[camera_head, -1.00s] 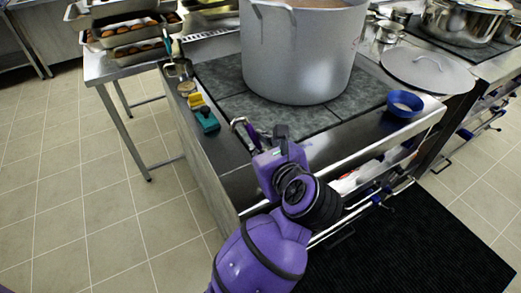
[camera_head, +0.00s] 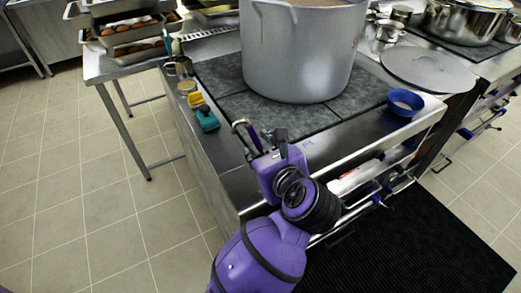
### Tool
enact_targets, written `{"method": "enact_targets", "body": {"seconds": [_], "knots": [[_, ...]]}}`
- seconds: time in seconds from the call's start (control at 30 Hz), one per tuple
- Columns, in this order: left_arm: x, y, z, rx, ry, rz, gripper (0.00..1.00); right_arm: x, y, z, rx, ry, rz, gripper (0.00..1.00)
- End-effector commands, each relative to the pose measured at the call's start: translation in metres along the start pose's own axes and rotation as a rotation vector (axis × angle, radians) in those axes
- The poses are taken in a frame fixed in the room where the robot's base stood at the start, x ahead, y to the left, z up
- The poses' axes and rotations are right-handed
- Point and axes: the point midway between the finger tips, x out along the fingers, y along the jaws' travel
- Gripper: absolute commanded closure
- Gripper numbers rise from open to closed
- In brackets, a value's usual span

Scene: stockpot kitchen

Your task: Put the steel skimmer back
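My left gripper (camera_head: 257,137) is over the front part of the steel stove top, in front of the big stockpot. My purple arm reaches up to it from the bottom of the picture. A small curved metal piece shows at its tip, but I cannot tell whether it belongs to the gripper or to the steel skimmer. My wrist hides much of the gripper, so its opening is unclear. I cannot make out the skimmer for certain. The grey stockpot (camera_head: 302,55) stands on the dark cooking plates with brown contents. My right gripper is not in view.
A metal cup (camera_head: 179,68), a small jar (camera_head: 186,88), a yellow item (camera_head: 194,99) and a teal item (camera_head: 207,119) line the left edge. A blue bowl (camera_head: 404,103) and a round lid (camera_head: 428,69) are at right. Trays of food (camera_head: 130,38) stand back left.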

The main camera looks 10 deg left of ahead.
Motion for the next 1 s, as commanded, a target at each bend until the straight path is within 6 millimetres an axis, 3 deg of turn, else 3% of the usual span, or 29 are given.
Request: {"method": "enact_targets", "body": {"seconds": [0.03, 0.17, 0.6, 0.8, 1.0], "knots": [[-0.002, -0.001, 0.007, -0.001, -0.006, -0.001, 0.70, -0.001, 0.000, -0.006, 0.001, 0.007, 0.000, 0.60], [-0.019, -0.001, 0.001, -0.003, 0.003, -0.003, 0.70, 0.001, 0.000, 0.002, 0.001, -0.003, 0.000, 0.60], [-0.106, -0.001, 0.001, -0.002, 0.002, -0.002, 0.70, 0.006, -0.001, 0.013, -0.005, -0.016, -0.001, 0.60], [-0.120, 0.000, 0.003, 0.000, -0.001, 0.000, 0.70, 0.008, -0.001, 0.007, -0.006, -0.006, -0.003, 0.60], [-0.122, 0.000, 0.003, 0.000, -0.002, 0.000, 0.70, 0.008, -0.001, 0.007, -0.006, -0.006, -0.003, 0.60]]}}
